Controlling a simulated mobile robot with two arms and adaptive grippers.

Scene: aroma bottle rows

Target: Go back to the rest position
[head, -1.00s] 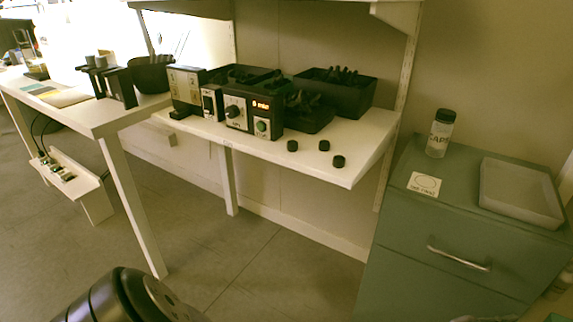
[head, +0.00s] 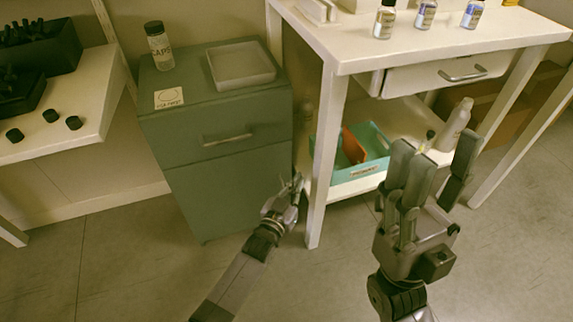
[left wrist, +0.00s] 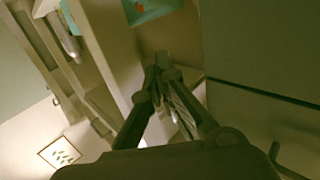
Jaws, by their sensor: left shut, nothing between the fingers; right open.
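My left gripper (head: 296,182) is shut and empty. In the head view it is in front of the gap between the green cabinet and the white table. In the left wrist view its fingertips (left wrist: 162,64) meet close to the cabinet. My right gripper (head: 435,150) is open and empty, with its fingers pointing up in front of the white table's lower shelf.
The green cabinet (head: 225,157) bears a CAPS jar (head: 160,47), a card (head: 169,97) and a grey tray (head: 239,77). The white table (head: 352,55) has small bottles on top and a teal bin (head: 377,166) below. Floor is clear in front.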

